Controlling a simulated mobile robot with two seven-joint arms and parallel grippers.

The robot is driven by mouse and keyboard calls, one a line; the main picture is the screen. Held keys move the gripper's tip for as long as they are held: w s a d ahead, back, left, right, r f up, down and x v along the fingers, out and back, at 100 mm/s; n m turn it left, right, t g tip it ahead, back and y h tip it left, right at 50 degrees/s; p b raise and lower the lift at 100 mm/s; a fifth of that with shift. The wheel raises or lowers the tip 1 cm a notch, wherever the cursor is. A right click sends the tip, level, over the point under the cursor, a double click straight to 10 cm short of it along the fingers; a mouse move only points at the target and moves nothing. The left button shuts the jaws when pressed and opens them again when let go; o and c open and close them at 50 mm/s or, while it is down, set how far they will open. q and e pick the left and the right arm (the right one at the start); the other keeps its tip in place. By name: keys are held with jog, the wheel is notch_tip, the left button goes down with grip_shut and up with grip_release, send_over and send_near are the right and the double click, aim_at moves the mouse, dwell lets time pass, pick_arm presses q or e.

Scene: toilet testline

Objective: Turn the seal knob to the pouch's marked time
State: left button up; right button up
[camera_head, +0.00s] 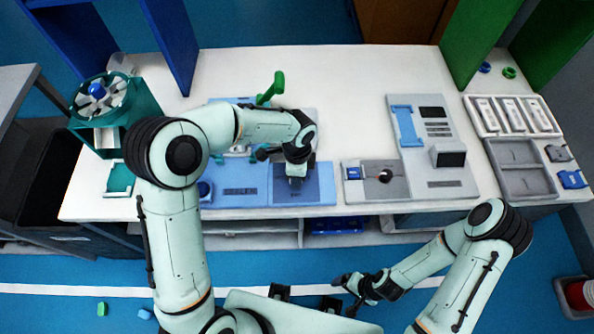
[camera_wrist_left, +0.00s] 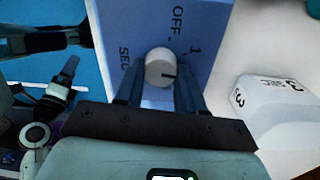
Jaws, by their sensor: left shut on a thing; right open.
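The seal knob (camera_wrist_left: 160,68) is a round pale grey dial with a dark pointer line directed right in the left wrist view. It sits on a blue panel (camera_wrist_left: 150,20) printed "OFF", "1" and "SEC". My left gripper (camera_wrist_left: 160,85) has one finger on each side of the knob and is shut on it. A white pouch (camera_wrist_left: 280,105) marked "3 SEC" lies beside the panel. In the head view my left gripper (camera_head: 297,178) is over the blue panel and hides the knob. My right gripper (camera_head: 350,284) is open and empty, in front of the table.
A blue station with a green lever (camera_head: 272,89) stands around my left arm. A grey device (camera_head: 435,150) and a grey plate with a round hole (camera_head: 376,181) stand to the right. Grey trays (camera_head: 521,168) are at far right. A teal fan unit (camera_head: 103,105) is at left.

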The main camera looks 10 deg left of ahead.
pick_arm(q)
jog(key=shift+r+m+p, duration=0.1)
jog(key=shift+m+p, duration=0.45)
jog(key=shift+m, duration=1.05)
pick_arm(e)
jog(key=shift+w+r, duration=0.6)
jog(key=shift+r, duration=0.25)
pick_arm(q)
jog(key=o, duration=1)
jog(key=shift+o, duration=0.2)
notch_tip(320, 180, up, 13)
jog(key=p, duration=0.1)
jog(key=shift+w+r, duration=0.15)
jog(key=shift+w, duration=0.1)
pick_arm(e)
jog(key=shift+w+r, duration=0.85)
jog(key=shift+r, duration=0.1)
pick_arm(q)
jog(key=shift+d, duration=0.1)
pick_arm(e)
jog(key=shift+s, duration=0.1)
